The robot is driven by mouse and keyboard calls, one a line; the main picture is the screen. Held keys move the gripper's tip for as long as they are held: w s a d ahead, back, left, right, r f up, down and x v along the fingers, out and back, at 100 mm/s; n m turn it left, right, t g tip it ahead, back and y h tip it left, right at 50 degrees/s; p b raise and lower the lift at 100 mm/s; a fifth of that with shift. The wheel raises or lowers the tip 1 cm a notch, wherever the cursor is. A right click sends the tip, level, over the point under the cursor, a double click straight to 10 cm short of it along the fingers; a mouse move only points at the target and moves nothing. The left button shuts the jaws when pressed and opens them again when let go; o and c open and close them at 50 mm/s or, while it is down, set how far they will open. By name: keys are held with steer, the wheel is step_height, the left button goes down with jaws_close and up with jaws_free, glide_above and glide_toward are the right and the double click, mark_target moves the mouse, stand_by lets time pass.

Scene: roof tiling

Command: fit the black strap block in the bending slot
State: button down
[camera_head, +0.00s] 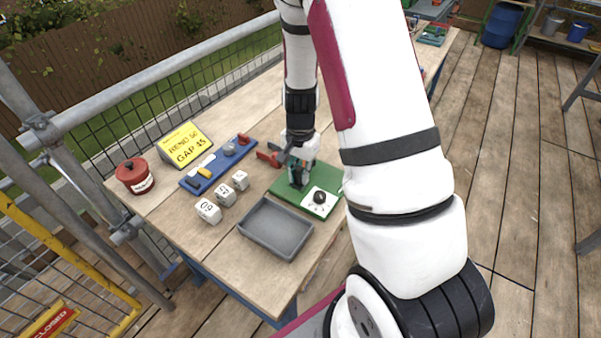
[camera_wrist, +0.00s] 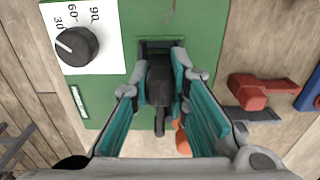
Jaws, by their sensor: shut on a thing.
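The black strap block (camera_wrist: 160,88) is between my gripper's teal-padded fingers in the wrist view. My gripper (camera_wrist: 162,82) is shut on it, directly over the green bending board (camera_wrist: 200,25). The bending slot (camera_wrist: 160,44) is a dark rectangular opening in the board, and its upper edge shows just beyond the block. The block's far end overlaps the slot in the picture; I cannot tell whether it is inside. In the head view my gripper (camera_head: 297,170) is low over the green board (camera_head: 283,187), and the block is not clear there.
A black dial (camera_wrist: 77,46) on a white plate sits beside the slot. A red-handled tool (camera_wrist: 250,92) lies right of the board. The head view shows an empty grey tray (camera_head: 275,252), white numbered cubes (camera_head: 208,211), a blue rack (camera_head: 190,183), a red pot (camera_head: 134,177) and a yellow sign (camera_head: 185,144).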

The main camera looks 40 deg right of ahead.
steer(key=shift+s+f, duration=0.2)
steer(key=shift+f, duration=0.35)
steer(key=c, duration=1.5)
jaws_free()
steer(key=shift+o, duration=0.2)
steer(key=shift+w+f, duration=0.1)
steer(key=shift+w, duration=0.05)
steer(key=shift+r, duration=0.2)
steer(key=shift+w+r+p, duration=0.1)
steer(key=shift+r+p, duration=1.8)
steer(key=shift+r, duration=1.65)
